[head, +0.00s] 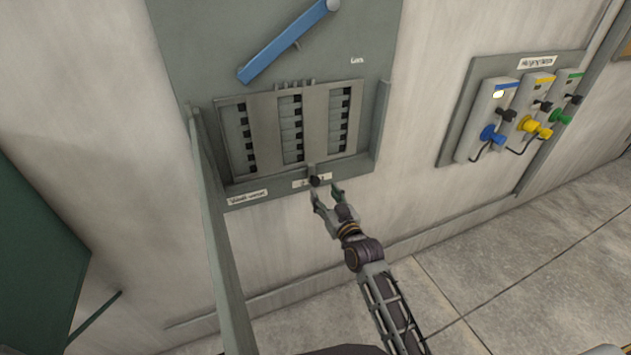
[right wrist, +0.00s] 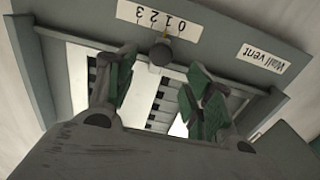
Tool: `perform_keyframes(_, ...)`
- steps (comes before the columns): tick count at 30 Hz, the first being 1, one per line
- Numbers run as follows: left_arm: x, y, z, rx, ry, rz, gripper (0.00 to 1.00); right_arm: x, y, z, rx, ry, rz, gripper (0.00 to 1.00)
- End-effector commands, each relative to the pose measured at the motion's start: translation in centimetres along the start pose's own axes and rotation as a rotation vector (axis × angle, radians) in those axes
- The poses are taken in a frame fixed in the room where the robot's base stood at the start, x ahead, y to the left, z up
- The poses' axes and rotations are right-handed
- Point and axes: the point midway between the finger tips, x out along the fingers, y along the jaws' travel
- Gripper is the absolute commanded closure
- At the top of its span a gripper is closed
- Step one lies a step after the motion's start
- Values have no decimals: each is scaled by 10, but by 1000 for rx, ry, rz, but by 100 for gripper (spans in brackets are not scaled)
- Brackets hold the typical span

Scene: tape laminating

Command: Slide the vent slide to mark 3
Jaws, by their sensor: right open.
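The wall vent (head: 265,130) is a grey slatted slide plate in a frame, with dark gaps showing between its slats. Its dark round knob (head: 315,180) sticks out at the bottom edge, and it also shows in the right wrist view (right wrist: 160,54). A white scale label (right wrist: 145,18) with marks 0 to 3 lies beside the knob. I cannot tell the exact setting. My right gripper (head: 327,192) is open just below the knob, its fingers spread to either side of it, apparently not touching.
A blue lever (head: 290,42) sits on the panel above the vent. A second panel at right carries blue (head: 492,134), yellow (head: 537,127) and green (head: 559,117) valves. A grey post (head: 215,240) stands left of my arm. The floor at right is clear.

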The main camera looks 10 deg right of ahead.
Motion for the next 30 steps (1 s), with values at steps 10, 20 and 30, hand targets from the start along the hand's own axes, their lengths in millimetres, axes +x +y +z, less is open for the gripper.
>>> perform_keyframes(10, -2, 3, 0, -1, -1, 4, 63, 30, 0, -1, 2, 1, 0, 48)
perform_keyframes(20, -4, 1, 1, 1, -2, 1, 63, 58, 0, 0, 0, 0, 0, 48)
perform_keyframes(30, -4, -5, 2, 4, -3, -5, 63, 77, 0, 0, 0, 0, 1, 48)
